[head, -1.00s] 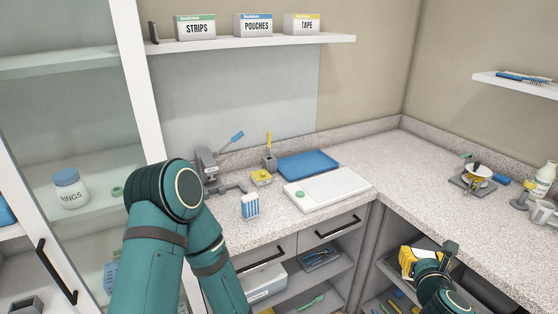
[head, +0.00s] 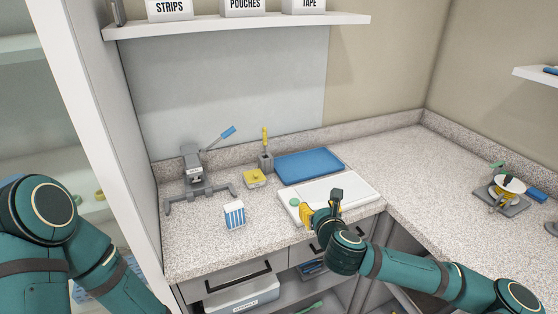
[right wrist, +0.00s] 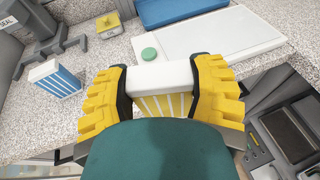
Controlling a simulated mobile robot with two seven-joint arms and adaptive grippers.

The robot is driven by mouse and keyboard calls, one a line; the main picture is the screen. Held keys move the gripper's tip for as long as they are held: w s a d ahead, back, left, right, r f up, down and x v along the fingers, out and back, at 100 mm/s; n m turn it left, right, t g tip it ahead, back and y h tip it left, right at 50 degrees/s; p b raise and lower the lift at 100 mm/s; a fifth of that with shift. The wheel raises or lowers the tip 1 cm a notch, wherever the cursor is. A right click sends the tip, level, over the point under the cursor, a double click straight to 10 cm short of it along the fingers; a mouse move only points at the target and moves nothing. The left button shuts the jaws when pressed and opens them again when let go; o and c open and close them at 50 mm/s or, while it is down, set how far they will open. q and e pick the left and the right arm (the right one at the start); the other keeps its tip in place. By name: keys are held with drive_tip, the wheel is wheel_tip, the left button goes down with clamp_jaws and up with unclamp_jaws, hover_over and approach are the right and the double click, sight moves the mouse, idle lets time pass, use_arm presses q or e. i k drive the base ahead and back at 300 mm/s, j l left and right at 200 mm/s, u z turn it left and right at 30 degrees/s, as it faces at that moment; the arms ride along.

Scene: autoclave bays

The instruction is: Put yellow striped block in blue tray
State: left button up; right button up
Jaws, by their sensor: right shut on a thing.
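My right gripper (head: 321,211) is shut on the yellow striped block, which is white with yellow stripes down its side. The block (right wrist: 163,76) shows between the yellow fingers in the right wrist view; in the head view the gripper and arm mostly hide it. The gripper is by the front edge of the white board. The blue tray (head: 309,165) lies flat and empty on the counter behind the board, beyond my gripper. Part of it also shows at the top of the right wrist view (right wrist: 172,10). My left arm is at the left, its gripper out of view.
The white board (head: 349,188) with a green disc (head: 295,202) lies between gripper and tray. A blue striped block (head: 234,216), a yellow item (head: 255,179), a grey holder (head: 266,162) and a sealer (head: 193,175) stand left. The right counter has free room.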

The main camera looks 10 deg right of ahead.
sight(313, 164)
drive_tip(key=i+l+u, duration=0.25)
drive_tip(key=l+u, duration=0.25)
drive_tip(key=i+l+u, duration=0.25)
drive_tip(key=l, duration=0.2)
drive_tip(key=l+u, duration=0.2)
drive_tip(key=i+l, duration=0.05)
drive_tip(key=l, duration=0.05)
